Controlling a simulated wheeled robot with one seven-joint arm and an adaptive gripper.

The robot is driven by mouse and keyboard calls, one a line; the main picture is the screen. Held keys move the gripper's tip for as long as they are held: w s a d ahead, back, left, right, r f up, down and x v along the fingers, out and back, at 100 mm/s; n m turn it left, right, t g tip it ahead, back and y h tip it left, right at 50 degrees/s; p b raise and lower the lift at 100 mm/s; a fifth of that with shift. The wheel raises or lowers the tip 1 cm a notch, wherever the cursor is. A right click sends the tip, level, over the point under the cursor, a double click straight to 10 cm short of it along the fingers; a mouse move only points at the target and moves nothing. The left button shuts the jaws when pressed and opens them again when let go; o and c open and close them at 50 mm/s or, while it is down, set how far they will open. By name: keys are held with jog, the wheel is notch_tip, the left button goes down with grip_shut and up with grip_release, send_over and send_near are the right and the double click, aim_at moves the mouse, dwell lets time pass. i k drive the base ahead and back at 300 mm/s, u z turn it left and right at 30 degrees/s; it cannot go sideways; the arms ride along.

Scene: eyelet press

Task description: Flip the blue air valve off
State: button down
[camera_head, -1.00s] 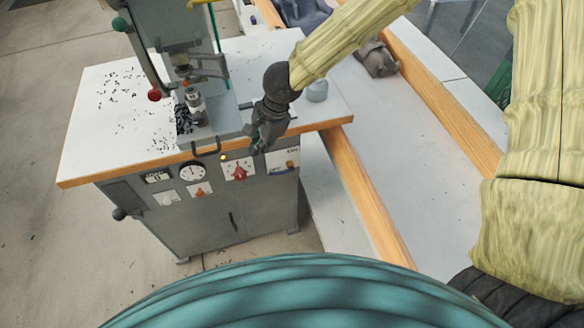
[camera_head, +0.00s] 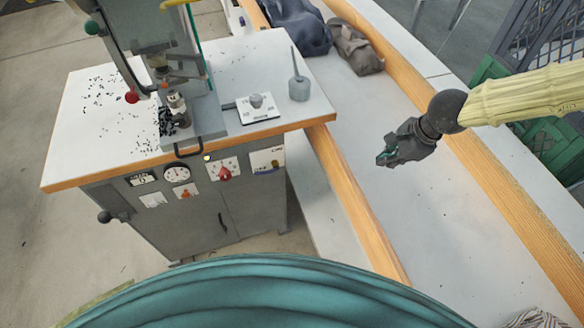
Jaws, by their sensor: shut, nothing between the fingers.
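The air valve plate (camera_head: 266,154) is a white panel at the right end of the machine's front, with small lettering on it. A small dark blue handle (camera_head: 275,163) appears on its right half, with a yellowish fitting beside it. It is too small to tell exactly which way the handle points. My gripper (camera_head: 384,158) is shut and empty. It hangs well to the right of the valve, over the pale surface between the wooden rails, touching nothing that I can see.
The eyelet press (camera_head: 150,35) stands on the wood-edged white table (camera_head: 235,62). A small scale (camera_head: 258,114) and a grey pot (camera_head: 299,88) sit near the table's right corner. A red selector knob (camera_head: 226,174) is left of the valve. Wooden rails (camera_head: 350,190) run alongside.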

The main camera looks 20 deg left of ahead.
aim_at(276, 169)
jog(key=k, duration=0.55)
jog(key=u, duration=0.7)
jog(key=i, duration=0.5)
